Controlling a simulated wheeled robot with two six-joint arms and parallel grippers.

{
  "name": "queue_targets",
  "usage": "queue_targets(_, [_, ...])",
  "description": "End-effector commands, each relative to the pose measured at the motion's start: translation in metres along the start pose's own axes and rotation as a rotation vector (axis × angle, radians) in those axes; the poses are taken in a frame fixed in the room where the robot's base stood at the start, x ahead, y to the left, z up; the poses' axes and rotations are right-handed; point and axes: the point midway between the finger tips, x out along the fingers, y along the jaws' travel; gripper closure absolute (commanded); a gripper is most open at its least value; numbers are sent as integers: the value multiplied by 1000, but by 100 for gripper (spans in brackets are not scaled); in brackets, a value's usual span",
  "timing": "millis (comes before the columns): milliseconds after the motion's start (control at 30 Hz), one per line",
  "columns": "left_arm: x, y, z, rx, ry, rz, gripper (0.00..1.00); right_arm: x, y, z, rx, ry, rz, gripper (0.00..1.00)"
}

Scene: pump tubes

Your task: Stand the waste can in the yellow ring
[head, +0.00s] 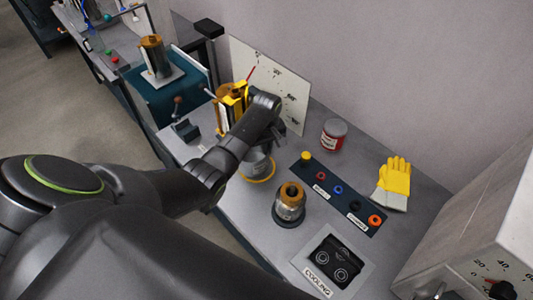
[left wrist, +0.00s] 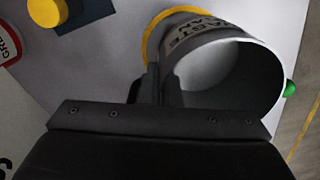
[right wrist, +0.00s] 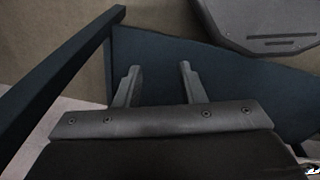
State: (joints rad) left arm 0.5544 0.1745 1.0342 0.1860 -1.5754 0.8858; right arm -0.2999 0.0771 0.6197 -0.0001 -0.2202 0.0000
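The waste can (head: 257,166), a pale open cylinder with dark lettering, stands on the bench, partly hidden by my left arm in the head view. The yellow ring (head: 259,181) shows around the near side of its base. In the left wrist view the can (left wrist: 232,80) fills the upper right, and a yellow arc of the ring (left wrist: 150,34) shows past its lettered side. My left gripper (left wrist: 158,76) has its fingers close together across the can's wall, pinching the rim. Whether the base touches the bench is hard to tell. My right gripper (right wrist: 158,75) is open and empty.
A metal pump part (head: 290,201) on a dark base stands right of the can. A dark strip with coloured rings (head: 338,190), a red-and-white tin (head: 333,135), yellow gloves (head: 393,182) and a black cooling panel (head: 334,263) share the bench. A yellow-framed fixture (head: 229,106) stands behind.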

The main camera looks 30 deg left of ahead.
Motion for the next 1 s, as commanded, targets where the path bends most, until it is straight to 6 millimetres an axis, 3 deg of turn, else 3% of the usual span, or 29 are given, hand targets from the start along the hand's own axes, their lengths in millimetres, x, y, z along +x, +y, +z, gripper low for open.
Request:
queue_targets(233, [29,-2,2,0,-4,-5,100,-3,0,-1,0,1,0,64])
queue_targets(700, [38,-2,2,0,-3,-4,100,0,2,-1,-1,1,3,64])
queue_targets(867, [36,-2,2,0,-3,-4,75,-2,4,-1,-2,1,4,64])
queue_targets(1000, [36,-3,2,-1,-3,-4,74,-2,4,-1,-2,1,4,64])
